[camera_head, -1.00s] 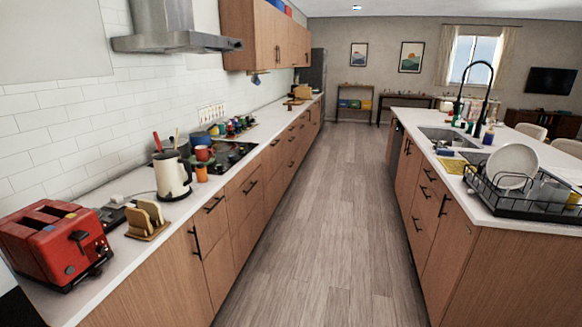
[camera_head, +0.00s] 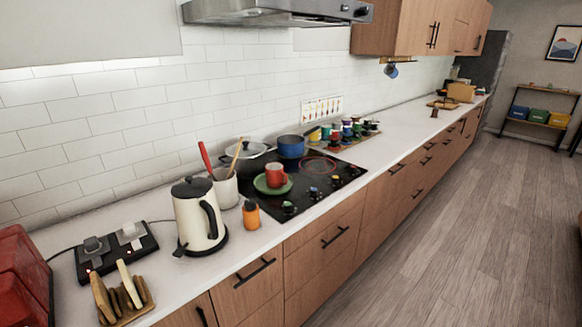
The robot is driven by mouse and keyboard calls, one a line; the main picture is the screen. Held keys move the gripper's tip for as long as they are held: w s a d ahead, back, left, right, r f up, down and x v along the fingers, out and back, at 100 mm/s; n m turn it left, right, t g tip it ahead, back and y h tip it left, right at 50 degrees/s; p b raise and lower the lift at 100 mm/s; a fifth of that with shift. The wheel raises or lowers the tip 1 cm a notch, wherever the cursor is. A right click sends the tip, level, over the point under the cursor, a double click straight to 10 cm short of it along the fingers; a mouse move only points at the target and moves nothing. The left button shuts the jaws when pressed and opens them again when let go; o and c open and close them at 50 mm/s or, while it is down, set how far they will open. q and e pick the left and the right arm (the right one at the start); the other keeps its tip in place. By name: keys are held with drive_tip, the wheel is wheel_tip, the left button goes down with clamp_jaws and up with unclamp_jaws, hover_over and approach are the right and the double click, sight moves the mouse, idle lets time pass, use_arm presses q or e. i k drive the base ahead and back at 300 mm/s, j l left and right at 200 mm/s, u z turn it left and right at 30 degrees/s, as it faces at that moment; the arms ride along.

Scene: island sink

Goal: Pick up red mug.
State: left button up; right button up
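The red mug (camera_head: 276,175) stands upright on a green plate (camera_head: 260,184), on the front left part of the black cooktop (camera_head: 325,172). A cream kettle (camera_head: 198,216) and an orange shaker (camera_head: 251,215) stand to its left on the counter. A blue pot (camera_head: 291,146) and a lidded pot (camera_head: 253,158) are behind it. Neither of my grippers shows in the head view.
A utensil crock (camera_head: 224,187), a toast rack (camera_head: 122,296), a power strip (camera_head: 117,250) and a red toaster (camera_head: 22,277) crowd the left counter. Colourful mugs (camera_head: 346,128) stand beyond the cooktop. The floor (camera_head: 430,220) on the right is clear.

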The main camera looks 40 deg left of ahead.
sight(274, 172)
drive_tip(key=i+l+u, duration=0.1)
drive_tip(key=i+u, duration=0.3)
drive_tip(key=i+l+u, duration=0.2)
drive_tip(key=i+u, duration=0.2)
drive_tip(key=i+l+u, duration=0.4)
drive_tip(key=i, duration=0.05)
